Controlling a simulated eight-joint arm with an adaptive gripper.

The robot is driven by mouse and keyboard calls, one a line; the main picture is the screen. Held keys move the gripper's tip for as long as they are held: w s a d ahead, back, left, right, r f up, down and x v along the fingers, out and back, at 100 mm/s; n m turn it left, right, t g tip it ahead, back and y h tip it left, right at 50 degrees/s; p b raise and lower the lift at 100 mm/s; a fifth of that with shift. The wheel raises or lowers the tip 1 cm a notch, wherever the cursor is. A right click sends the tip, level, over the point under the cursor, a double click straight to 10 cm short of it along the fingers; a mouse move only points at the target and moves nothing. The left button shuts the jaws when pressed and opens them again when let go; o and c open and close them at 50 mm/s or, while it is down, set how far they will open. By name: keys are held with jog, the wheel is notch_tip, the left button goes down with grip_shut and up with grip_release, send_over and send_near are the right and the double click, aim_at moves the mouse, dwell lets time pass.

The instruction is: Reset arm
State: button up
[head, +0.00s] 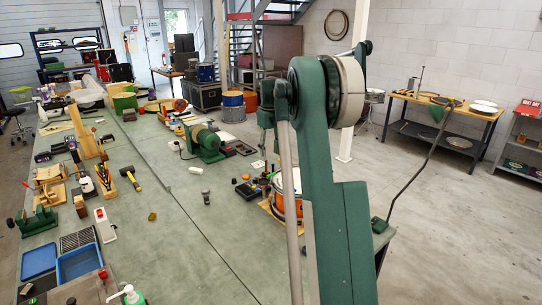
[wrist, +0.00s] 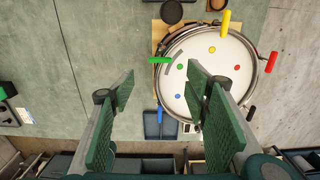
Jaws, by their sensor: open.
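My gripper (wrist: 160,95) shows in the wrist view with its two green fingers spread wide apart and nothing between them. It hangs above the bench, with a drum (wrist: 232,58) beneath and to its right. The drum has a white head with coloured dots and coloured handles around its rim. My right finger covers part of the drum. In the head view my green arm stands upright in front of the bench and hides part of the drum (head: 289,207). The gripper itself cannot be made out in the head view.
The long green bench (head: 170,235) holds many tools. A mallet (head: 131,178), a green motor-like machine (head: 206,146) and blue trays (head: 80,262) stand on it. The bench middle is fairly clear. A wooden side table (head: 440,108) stands at the right across open floor.

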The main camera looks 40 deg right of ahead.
jog(key=shift+a, duration=0.15)
dwell(0.4)
jog(key=s+a+r+n+t, duration=0.1)
jog(key=s+a+r+n, duration=0.2)
jog(key=s+a+n, duration=0.5)
jog(key=s+a+r+n+t+h, duration=0.1)
jog(key=s+a+r+n, duration=0.25)
jog(key=a, duration=0.95)
jog(key=s+a+r+n+t, duration=0.1)
jog(key=s+a+r+n, duration=0.4)
jog(key=a, duration=0.5)
jog(key=s+a+f+n+t, duration=0.1)
jog(key=s+a+f+n, duration=0.3)
jog(key=s+a+n, duration=0.2)
jog(key=s+a+f+n+t, duration=0.1)
jog(key=s+a+f+n, duration=0.4)
jog(key=s, duration=0.6)
jog(key=s+a+f+n+t+y+b, duration=0.1)
jog(key=s+a+f+n, duration=0.3)
jog(key=s+a+n, duration=0.4)
jog(key=shift+s+a+f+n+t, duration=0.25)
jog(key=shift+n+t, duration=0.1)
jog(key=shift+t, duration=0.25)
dwell(0.5)
